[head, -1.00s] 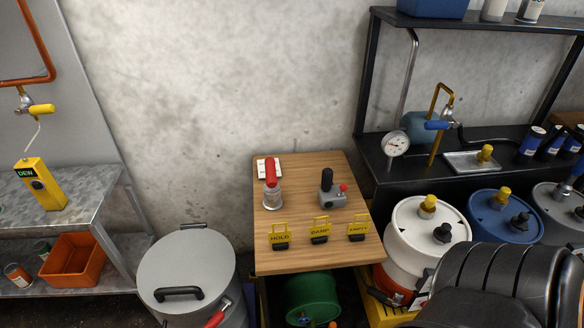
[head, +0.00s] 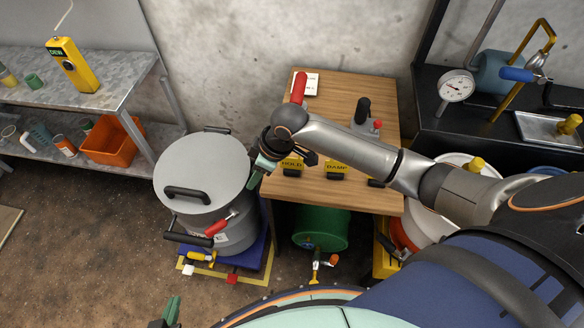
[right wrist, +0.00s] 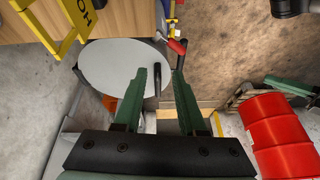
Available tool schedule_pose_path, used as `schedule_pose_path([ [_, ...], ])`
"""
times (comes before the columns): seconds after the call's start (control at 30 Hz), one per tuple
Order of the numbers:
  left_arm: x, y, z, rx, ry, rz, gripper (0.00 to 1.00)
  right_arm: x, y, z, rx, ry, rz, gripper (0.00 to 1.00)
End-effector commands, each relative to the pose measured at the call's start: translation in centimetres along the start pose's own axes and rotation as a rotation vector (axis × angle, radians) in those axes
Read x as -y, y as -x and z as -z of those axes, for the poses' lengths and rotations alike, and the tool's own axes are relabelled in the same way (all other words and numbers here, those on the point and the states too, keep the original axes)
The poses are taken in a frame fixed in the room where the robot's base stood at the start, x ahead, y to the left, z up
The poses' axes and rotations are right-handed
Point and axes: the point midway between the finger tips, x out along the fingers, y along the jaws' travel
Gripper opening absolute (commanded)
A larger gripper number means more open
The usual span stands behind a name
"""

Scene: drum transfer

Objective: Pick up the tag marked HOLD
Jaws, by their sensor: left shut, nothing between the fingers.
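The yellow HOLD tag (head: 292,164) stands in a black base near the left front of the wooden table, partly covered by my right arm. In the right wrist view the HOLD tag (right wrist: 84,14) is at the upper left, its yellow frame cut off by the picture edge. My right gripper (head: 257,171) is at the table's left edge, just left of the tag. The right wrist view shows its green fingers (right wrist: 160,72) apart with nothing gripped; the tag is outside them. My left gripper (head: 172,310) is shut and empty, low at the left, far from the table.
The DAMP tag (head: 336,167) stands right of HOLD, with another tag beyond it partly behind my arm. A red-handled item (head: 299,88) and a grey joystick box (head: 364,117) are farther back. A grey lidded drum (head: 205,172) stands left of the table (head: 335,88).

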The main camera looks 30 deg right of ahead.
Motion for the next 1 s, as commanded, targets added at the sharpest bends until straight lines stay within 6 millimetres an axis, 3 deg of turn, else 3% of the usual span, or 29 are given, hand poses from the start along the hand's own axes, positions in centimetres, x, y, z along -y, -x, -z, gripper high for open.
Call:
schedule_pose_path([
  [0.03,0.0,-0.2,-0.2,0.0,0.0,0.0,0.0,-1.7,1.5,0.3,0.052,0.034,-0.015,0.4],
  [0.2,0.1,-0.4,-0.5,0.0,0.0,0.001,0.0,-5.1,6.5,-0.3,0.228,0.096,-0.027,0.4],
  [0.33,0.1,-0.6,-0.6,0.0,0.0,0.001,0.0,-6.8,9.8,-0.9,0.325,0.113,-0.032,0.4],
  [0.47,0.1,-0.6,-0.7,0.0,0.0,0.001,0.0,-7.7,11.7,-1.4,0.379,0.118,-0.032,0.4],
  [0.57,0.1,-0.7,-0.7,0.0,0.0,0.001,0.0,-7.8,11.7,-1.8,0.396,0.119,-0.03,0.4],
  [0.83,0.1,-0.9,-1.0,0.0,0.0,0.001,0.0,-8.0,7.3,-3.7,0.398,0.119,-0.028,0.4],
  [1.0,0.1,-1.0,-1.1,0.0,0.0,0.001,0.0,-8.2,5.8,-4.2,0.394,0.12,-0.031,0.4],
])
